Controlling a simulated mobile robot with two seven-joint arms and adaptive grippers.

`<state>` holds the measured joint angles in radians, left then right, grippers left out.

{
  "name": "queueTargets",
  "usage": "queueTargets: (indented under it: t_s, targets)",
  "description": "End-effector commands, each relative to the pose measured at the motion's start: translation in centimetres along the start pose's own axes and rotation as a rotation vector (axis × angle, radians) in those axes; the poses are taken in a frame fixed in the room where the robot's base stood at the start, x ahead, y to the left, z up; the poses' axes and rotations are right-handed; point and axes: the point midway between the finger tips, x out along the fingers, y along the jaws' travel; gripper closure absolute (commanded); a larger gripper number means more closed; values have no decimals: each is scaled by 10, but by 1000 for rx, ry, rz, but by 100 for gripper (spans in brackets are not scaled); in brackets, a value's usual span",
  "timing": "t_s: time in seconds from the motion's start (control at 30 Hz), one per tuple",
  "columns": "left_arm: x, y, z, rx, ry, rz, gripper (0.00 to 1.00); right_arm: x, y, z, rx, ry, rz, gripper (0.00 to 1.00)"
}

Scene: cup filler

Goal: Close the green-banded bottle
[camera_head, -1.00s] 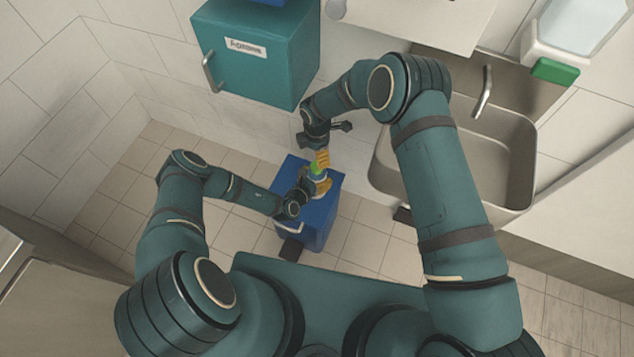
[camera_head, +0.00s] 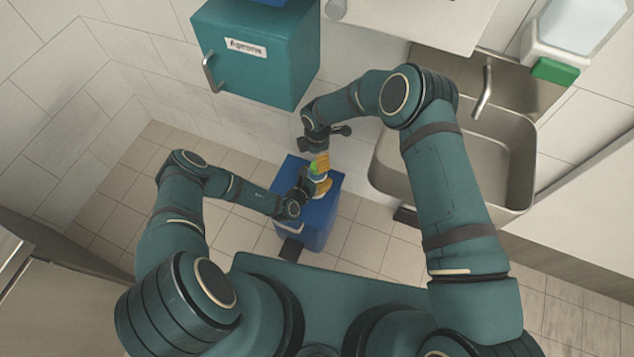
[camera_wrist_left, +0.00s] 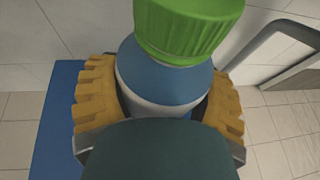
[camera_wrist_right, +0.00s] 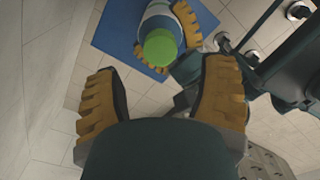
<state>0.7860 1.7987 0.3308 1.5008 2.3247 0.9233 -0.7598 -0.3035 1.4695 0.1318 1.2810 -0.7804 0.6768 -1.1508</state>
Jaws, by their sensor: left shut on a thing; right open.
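The bottle (camera_wrist_left: 165,88) has a blue shoulder and white body, with a green cap (camera_wrist_left: 188,28) on top. No gap shows between cap and shoulder in the left wrist view; the neck and any green band cannot be made out. My left gripper (camera_head: 322,188) is shut around the bottle's body, one yellow finger on each side, above the blue box. My right gripper (camera_wrist_right: 165,95) is open and empty, with its fingers apart near the cap. The cap (camera_wrist_right: 160,46) and bottle (camera_wrist_right: 160,14) lie beyond its fingertips in the right wrist view.
A blue box (camera_head: 318,228) stands on the tiled floor below the bottle. A teal cabinet (camera_head: 262,75) hangs on the wall behind. A steel sink (camera_head: 500,165) with a tap (camera_head: 484,92) is at the right. Free floor lies left of the box.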

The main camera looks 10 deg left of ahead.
Motion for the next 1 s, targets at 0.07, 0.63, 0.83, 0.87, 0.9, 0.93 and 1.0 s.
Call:
queueTargets:
  t_s: [0.07,0.63,0.83,0.87,0.9,0.93,1.0]
  targets:
    - [0,0,0,0,0,0,100,14,-1,0,0,0,-2,29]
    - [0,0,0,0,0,0,100,58,0,0,0,0,0,29]
    - [0,0,0,0,0,0,100,58,0,0,0,0,0,38]
    - [0,0,0,0,0,0,100,58,0,0,0,0,0,49]
    - [0,0,0,0,0,0,100,58,0,0,0,0,0,63]
    - [0,0,0,0,0,0,100,58,0,0,0,0,0,73]
    - [0,0,0,0,0,0,100,58,0,0,0,0,0,98]
